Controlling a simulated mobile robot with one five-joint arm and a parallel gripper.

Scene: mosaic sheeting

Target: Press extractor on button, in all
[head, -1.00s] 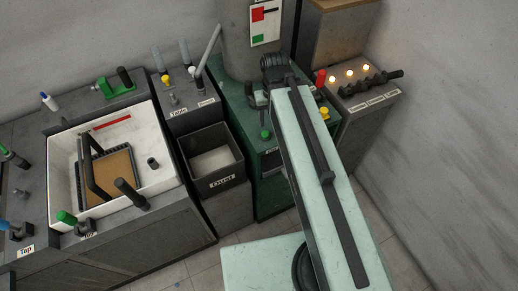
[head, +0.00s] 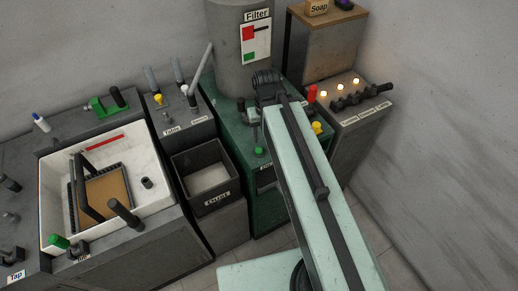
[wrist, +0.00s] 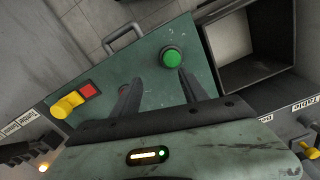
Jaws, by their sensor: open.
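A round green button (head: 258,150) sits on the top of the green cabinet (head: 228,113), near its front edge. In the wrist view the green button (wrist: 172,56) stands in a dark ring, just beyond my fingertips. My gripper (wrist: 160,82) is open and empty, its two dark fingers apart and pointing toward the button's side of the panel. No contact with the button shows. In the head view my gripper (head: 250,117) is small and partly hidden by my arm, above the cabinet top. Whether this button is labelled as the extractor I cannot tell.
A yellow knob (wrist: 67,104) with a red block (wrist: 88,90) is on the same panel. The grey Filter cylinder (head: 237,50) rises behind. An open dark bin (head: 203,172) stands left of the cabinet. A console with lit lamps (head: 340,91) stands right.

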